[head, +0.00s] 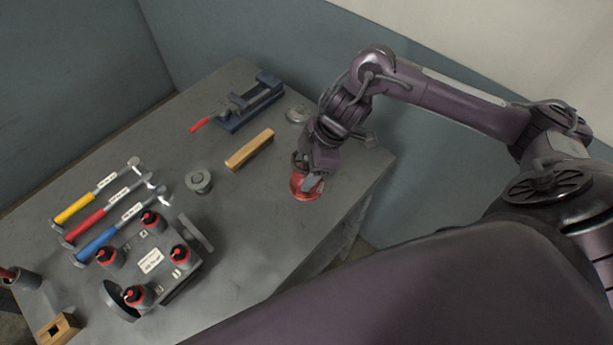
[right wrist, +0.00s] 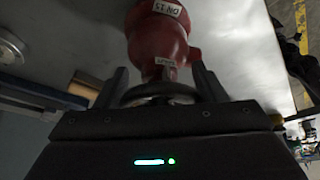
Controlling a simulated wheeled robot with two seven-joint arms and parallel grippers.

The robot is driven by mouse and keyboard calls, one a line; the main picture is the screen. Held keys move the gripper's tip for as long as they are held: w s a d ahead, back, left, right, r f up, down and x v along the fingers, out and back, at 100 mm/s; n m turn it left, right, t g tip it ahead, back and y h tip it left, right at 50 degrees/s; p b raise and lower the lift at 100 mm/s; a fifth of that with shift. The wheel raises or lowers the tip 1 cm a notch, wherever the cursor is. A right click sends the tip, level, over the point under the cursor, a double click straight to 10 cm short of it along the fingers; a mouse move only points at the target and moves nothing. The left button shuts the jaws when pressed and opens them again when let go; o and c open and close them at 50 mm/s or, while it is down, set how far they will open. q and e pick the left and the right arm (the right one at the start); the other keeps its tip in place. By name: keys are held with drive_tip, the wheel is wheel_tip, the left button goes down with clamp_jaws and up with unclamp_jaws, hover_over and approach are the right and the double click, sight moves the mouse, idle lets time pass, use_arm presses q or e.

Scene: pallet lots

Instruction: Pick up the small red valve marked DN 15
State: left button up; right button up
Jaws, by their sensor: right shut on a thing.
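The small red valve (head: 304,190) is at the right side of the grey table (head: 240,240), under my right gripper (head: 307,178). In the right wrist view the red valve (right wrist: 157,42) carries a white label reading DN 15 and a smaller label near its dark handwheel (right wrist: 148,92). My right gripper (right wrist: 160,80) has one finger on each side of the handwheel and is shut on the valve. I cannot tell whether the valve touches the table. My left gripper is in neither view.
A wooden block (head: 250,150) and a blue vise (head: 252,103) lie left of the valve. Walls close off the back.

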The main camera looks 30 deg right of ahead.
clamp_jaws()
drive_tip(key=shift+w+r, duration=0.1)
drive_tip(key=shift+w, duration=0.05)
drive_tip(key=shift+r, duration=0.15)
